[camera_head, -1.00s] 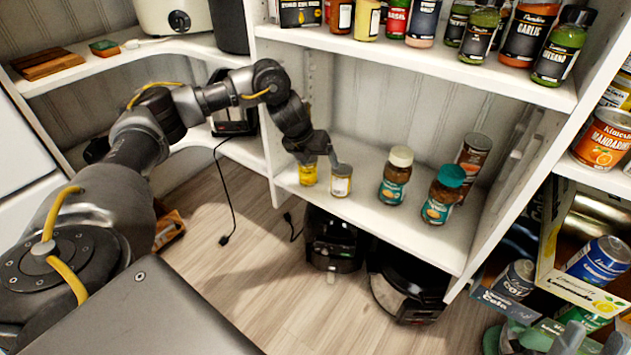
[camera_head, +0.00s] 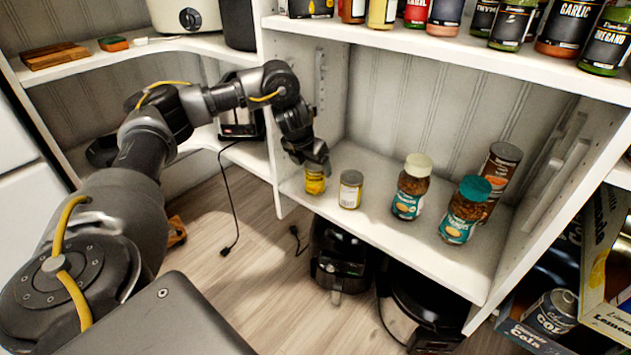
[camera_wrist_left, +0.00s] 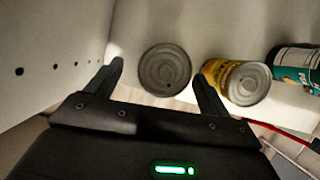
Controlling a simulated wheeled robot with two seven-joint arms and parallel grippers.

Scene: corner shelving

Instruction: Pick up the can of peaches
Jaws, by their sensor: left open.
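Two small cans stand upright side by side on the middle shelf. The left one, a yellow can (camera_head: 315,183), is partly hidden under my left gripper (camera_head: 318,165). The other can (camera_head: 350,190) has a pale label and a yellow band. I cannot read which holds peaches. In the left wrist view my open left gripper (camera_wrist_left: 158,72) has the grey lid of the left can (camera_wrist_left: 165,70) showing between its fingers, not gripped. The second can (camera_wrist_left: 237,82), yellow-labelled, is just outside the right finger. My right gripper is not in view.
Two brown jars, one white-lidded (camera_head: 411,187) and one teal-lidded (camera_head: 464,210), stand right of the cans, with a tall can (camera_head: 497,178) behind. The shelf's left side wall (camera_wrist_left: 50,50) is close to my gripper. Spice bottles fill the upper shelf (camera_head: 450,50).

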